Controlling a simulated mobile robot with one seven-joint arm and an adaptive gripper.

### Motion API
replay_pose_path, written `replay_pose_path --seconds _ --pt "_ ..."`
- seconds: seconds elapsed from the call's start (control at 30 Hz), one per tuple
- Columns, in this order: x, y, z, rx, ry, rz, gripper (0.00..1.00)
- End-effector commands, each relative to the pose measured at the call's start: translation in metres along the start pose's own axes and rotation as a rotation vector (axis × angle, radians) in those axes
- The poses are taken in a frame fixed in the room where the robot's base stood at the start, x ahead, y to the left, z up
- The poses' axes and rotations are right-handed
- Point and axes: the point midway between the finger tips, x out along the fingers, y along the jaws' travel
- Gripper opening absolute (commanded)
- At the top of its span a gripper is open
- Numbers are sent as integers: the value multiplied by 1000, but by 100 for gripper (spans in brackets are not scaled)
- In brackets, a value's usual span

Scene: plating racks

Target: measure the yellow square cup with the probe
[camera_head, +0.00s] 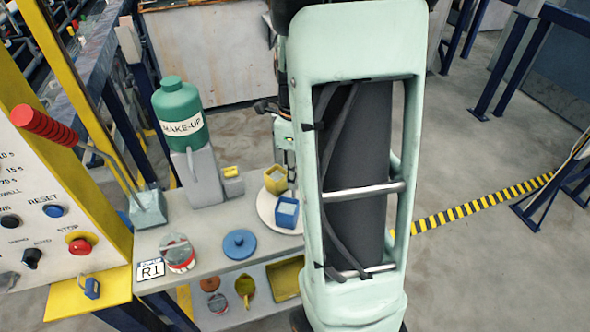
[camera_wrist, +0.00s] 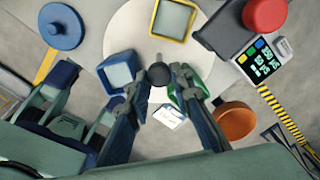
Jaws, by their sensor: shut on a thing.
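The yellow square cup (camera_head: 275,179) stands on the round white plate (camera_head: 263,214) in the head view. In the wrist view the cup (camera_wrist: 169,38) is at the top, its open mouth facing my camera. My gripper (camera_wrist: 159,78) is shut on the dark probe (camera_wrist: 159,74), with a finger on either side. The probe's dark round end lies below the yellow cup in the picture and looks apart from it. How the fingers touch the probe is hard to see.
A blue square cup (camera_head: 286,213) stands beside the yellow one. A green cup (camera_wrist: 195,97) is by my right finger. A meter (camera_wrist: 258,60), a red round thing (camera_wrist: 265,14) and an orange round thing (camera_wrist: 235,120) lie right. A blue lid (camera_head: 239,243) and green bottle (camera_head: 180,112) are left.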

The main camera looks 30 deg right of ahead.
Motion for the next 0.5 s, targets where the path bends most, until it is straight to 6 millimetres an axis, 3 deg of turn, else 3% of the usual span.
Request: replay_pose_path --seconds 0.5 --pt "-4 0 0 256 -1 -4 0"
